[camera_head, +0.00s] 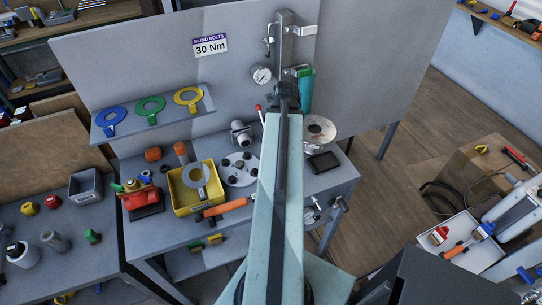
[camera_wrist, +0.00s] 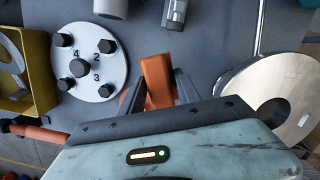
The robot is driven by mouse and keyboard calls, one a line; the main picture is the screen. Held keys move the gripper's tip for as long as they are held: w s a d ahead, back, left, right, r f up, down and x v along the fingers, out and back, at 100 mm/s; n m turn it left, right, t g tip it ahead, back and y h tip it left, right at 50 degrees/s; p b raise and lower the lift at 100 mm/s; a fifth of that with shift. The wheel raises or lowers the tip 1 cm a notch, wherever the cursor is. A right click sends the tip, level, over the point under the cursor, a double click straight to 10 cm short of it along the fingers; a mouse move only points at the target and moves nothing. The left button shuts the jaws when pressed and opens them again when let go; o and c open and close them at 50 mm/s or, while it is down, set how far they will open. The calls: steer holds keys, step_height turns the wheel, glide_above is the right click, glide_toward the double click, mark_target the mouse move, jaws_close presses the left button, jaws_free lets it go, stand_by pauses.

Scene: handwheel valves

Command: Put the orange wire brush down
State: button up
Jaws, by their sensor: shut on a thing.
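The orange wire brush (camera_wrist: 157,80) shows in the wrist view as an orange block between the two dark fingers of my gripper (camera_wrist: 158,95). My gripper is shut on it. Only this orange part shows; the bristles and the rest are hidden behind my gripper's housing. I cannot tell whether the brush touches the grey bench (camera_head: 165,238). In the head view my own arm hides the gripper and the brush.
A bolted flange disc (camera_wrist: 85,62) lies left of my gripper, and a shiny steel disc (camera_wrist: 265,95) right. A yellow bin (camera_head: 184,207) and an orange-handled tool (camera_head: 226,208) are on the bench. Grey bench top shows beyond the fingers (camera_wrist: 150,38).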

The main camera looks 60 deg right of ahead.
step_height(320, 180, down, 4)
steer(key=shift+b, duration=1)
steer(key=shift+w+d+r, duration=0.1)
steer(key=shift+w+r, duration=0.1)
steer(key=shift+r, duration=0.05)
steer(key=w+d, duration=0.1)
steer(key=w+d+f, duration=0.1)
steer(key=w, duration=0.1)
steer(key=shift+w+d, duration=0.1)
steer(key=shift+d, duration=0.1)
steer(key=shift+a+f+b, duration=0.1)
steer(key=shift+f+b, duration=0.2)
steer(key=shift+b, duration=0.25)
jaws_close()
steer(key=shift+r, duration=0.2)
steer(key=o, duration=0.9)
jaws_free()
steer(key=shift+f, duration=0.25)
steer(key=o, duration=0.4)
steer(key=shift+r, duration=0.1)
